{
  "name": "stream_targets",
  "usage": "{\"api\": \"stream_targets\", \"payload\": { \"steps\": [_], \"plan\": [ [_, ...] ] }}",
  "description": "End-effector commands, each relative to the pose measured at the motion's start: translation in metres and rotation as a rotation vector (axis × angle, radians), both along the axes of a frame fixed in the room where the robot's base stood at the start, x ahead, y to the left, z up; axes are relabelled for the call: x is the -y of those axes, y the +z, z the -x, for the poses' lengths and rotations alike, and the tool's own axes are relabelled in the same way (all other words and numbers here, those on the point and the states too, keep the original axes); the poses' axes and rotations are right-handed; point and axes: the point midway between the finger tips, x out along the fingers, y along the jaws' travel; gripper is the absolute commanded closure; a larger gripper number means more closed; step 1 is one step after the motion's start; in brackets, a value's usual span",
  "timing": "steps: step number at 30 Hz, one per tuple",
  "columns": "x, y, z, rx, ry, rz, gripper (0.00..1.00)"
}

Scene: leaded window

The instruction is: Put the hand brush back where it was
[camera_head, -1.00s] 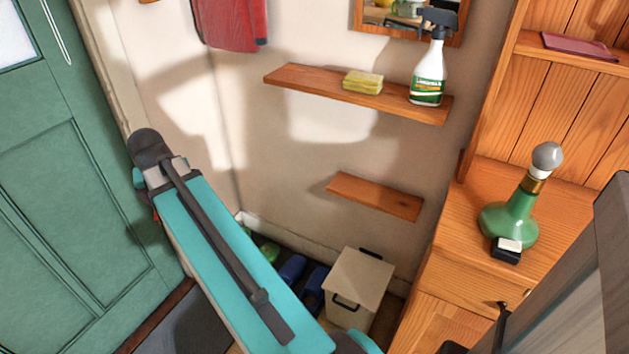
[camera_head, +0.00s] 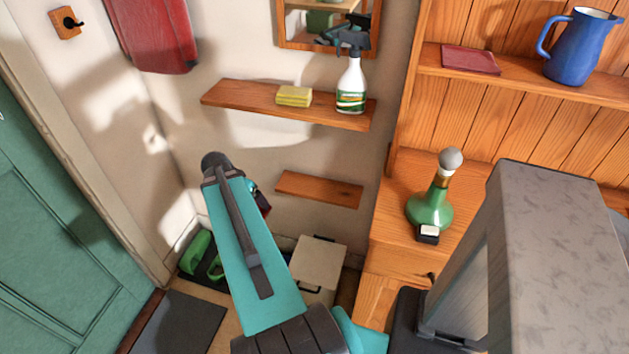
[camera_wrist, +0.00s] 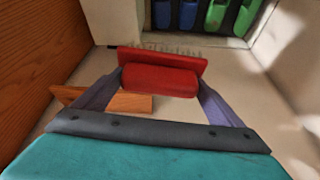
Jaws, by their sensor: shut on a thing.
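The red hand brush (camera_wrist: 160,78) is held between the two fingers of my gripper (camera_wrist: 160,84) in the wrist view, its pale bristles along the far side. In the head view my arm hides most of the gripper and brush; a small bit of red shows behind the arm, left of the small lower shelf (camera_head: 319,190). That bare wooden shelf is probably the wood under the brush in the wrist view (camera_wrist: 128,103). The upper shelf (camera_head: 225,94) holds a yellow sponge (camera_head: 294,96) and a white spray bottle (camera_head: 351,90).
A cream bin (camera_head: 318,265) stands on the floor below the lower shelf. Green shoes (camera_head: 197,252) are by the wall. A wooden dresser (camera_head: 392,225) at right carries a green bottle (camera_head: 430,208). A red cloth item (camera_head: 155,35) hangs at upper left.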

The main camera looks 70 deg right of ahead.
Motion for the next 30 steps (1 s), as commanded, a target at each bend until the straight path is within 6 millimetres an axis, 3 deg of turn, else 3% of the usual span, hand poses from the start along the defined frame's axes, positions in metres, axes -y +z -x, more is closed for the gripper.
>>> {"api": "stream_targets", "payload": {
  "steps": [1, 6, 12, 30],
  "plan": [
    [0.008, 0.005, 0.018, -0.002, -0.048, -0.002, 0.34],
    [0.025, -0.002, 0.064, -0.001, -0.180, -0.001, 0.34],
    [0.034, -0.008, 0.095, 0.000, -0.267, -0.001, 0.34],
    [0.038, -0.013, 0.100, 0.001, -0.284, 0.001, 0.34]
  ]
}}
